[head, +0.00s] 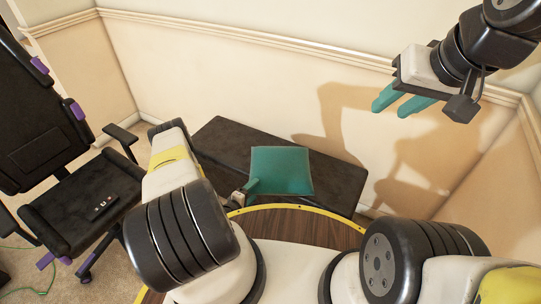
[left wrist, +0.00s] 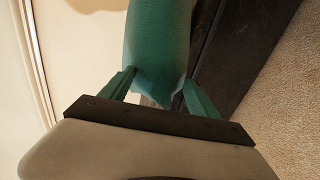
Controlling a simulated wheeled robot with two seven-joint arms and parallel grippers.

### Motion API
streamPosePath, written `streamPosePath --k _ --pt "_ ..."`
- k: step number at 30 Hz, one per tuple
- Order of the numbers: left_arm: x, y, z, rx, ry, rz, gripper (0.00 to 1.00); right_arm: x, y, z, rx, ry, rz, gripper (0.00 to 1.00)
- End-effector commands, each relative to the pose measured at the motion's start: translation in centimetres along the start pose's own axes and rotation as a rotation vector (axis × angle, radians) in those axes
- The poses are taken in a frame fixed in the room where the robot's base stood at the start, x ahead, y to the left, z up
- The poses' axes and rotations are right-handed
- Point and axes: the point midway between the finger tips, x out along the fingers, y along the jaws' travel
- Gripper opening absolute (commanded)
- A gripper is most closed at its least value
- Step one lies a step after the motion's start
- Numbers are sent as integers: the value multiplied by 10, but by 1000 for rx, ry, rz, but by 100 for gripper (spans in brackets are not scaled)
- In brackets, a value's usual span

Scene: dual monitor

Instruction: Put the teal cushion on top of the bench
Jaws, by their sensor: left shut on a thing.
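The teal cushion (head: 282,172) is in front of the dark bench (head: 232,146) in the head view and covers part of its top. I cannot tell whether it touches the bench. My left gripper (head: 252,187) is shut on a corner of the cushion at its left side. In the left wrist view the cushion (left wrist: 160,40) narrows to a corner between the two teal fingers of the gripper (left wrist: 160,88), with the bench (left wrist: 235,60) behind and to the right. My right gripper (head: 398,103) is raised at the upper right, open and empty.
A black office chair (head: 80,190) stands at the left, close to the bench. A beige wall (head: 220,80) runs behind the bench. A round wooden surface with a yellow rim (head: 300,224) lies in front of it. Carpet shows at the left.

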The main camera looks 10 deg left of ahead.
Motion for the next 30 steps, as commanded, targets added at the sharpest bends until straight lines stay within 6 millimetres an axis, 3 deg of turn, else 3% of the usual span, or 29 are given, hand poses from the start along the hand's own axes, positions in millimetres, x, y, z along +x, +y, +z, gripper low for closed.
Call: streamPosePath --k 6,10,17,24,30 --pt "56 14 -17 3 -2 5 14 0 0 0 0 0 0 36" --pt "78 18 -25 2 0 3 14 0 0 0 0 0 0 36" --pt "98 23 -32 0 -1 3 14 0 0 0 0 0 0 36" --pt "108 -8 -33 0 1 1 14 0 0 0 0 0 0 36" --pt "109 -11 -34 -1 2 0 14 0 0 0 0 0 0 36"
